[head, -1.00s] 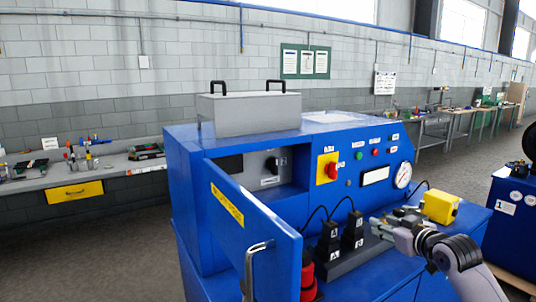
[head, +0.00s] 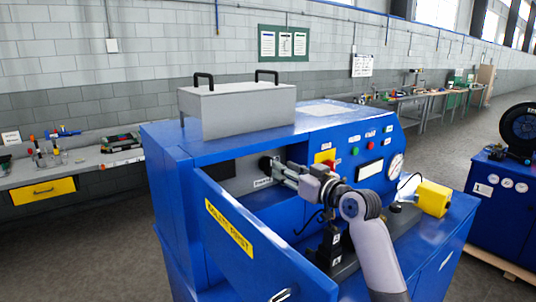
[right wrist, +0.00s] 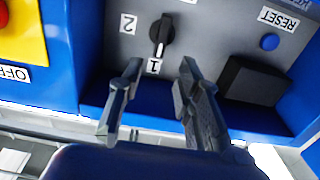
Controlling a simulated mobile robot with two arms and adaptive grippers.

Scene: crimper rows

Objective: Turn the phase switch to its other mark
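The phase switch (right wrist: 162,34) is a black knob on a grey panel (right wrist: 205,45). Its white line points at the mark 1 (right wrist: 154,66); the mark 2 (right wrist: 129,23) is beside it. In the head view the knob (head: 265,163) shows inside the open compartment of the blue cabinet. My right gripper (head: 282,170) reaches into this compartment close to the knob. In the right wrist view its two fingers (right wrist: 158,82) are apart with nothing between them, and the knob lies just beyond the tips, not touched. My left gripper is not in view.
The blue cabinet door (head: 238,235) stands open to the left of my right arm. A blue button (right wrist: 269,42) and a black block (right wrist: 254,80) are on the grey panel. A red-and-yellow switch (head: 325,157) and a yellow box (head: 433,198) are to the right.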

